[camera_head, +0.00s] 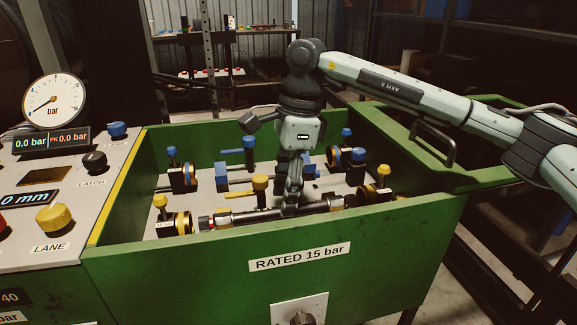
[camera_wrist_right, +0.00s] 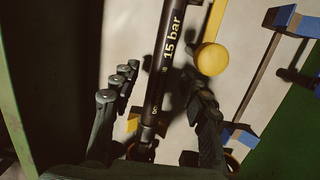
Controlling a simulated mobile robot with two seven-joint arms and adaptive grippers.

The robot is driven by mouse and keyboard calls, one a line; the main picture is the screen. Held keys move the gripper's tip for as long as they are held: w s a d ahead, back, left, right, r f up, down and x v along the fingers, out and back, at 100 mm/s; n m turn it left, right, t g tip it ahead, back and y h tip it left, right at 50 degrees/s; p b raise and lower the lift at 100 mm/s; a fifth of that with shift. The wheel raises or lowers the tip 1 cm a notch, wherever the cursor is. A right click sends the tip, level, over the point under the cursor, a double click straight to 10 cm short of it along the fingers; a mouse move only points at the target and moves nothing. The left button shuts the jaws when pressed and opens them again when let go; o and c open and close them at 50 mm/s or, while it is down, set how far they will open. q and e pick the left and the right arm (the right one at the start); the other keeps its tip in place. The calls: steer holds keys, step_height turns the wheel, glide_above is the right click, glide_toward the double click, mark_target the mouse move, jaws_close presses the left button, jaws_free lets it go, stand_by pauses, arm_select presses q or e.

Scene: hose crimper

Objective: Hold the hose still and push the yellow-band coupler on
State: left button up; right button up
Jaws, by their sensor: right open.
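A black hose (camera_head: 255,214) lies along the inside of the green box's front wall. In the right wrist view the hose (camera_wrist_right: 168,60) bears white "15 bar" lettering. My right gripper (camera_head: 290,206) points down over the hose. In the wrist view its fingers (camera_wrist_right: 155,100) stand apart on either side of the hose, and I cannot tell whether they touch it. A dark block with a yellow ring (camera_head: 183,222) stands at the hose's left end, and another yellow-ringed block (camera_head: 368,197) stands at the right. I cannot tell which is the coupler. My left gripper is not in view.
The green box (camera_head: 200,270) has high walls around the fixtures. A yellow-handled lever (camera_head: 260,184) stands just behind the hose, with blue-handled fixtures (camera_head: 238,172) further back. A control panel with a pressure gauge (camera_head: 55,101) is at the left.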

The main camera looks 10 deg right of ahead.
steer(key=shift+a+f, duration=0.15)
steer(key=shift+f, duration=0.6)
steer(key=shift+a+f, duration=0.1)
steer(key=shift+f, duration=0.6)
jaws_close()
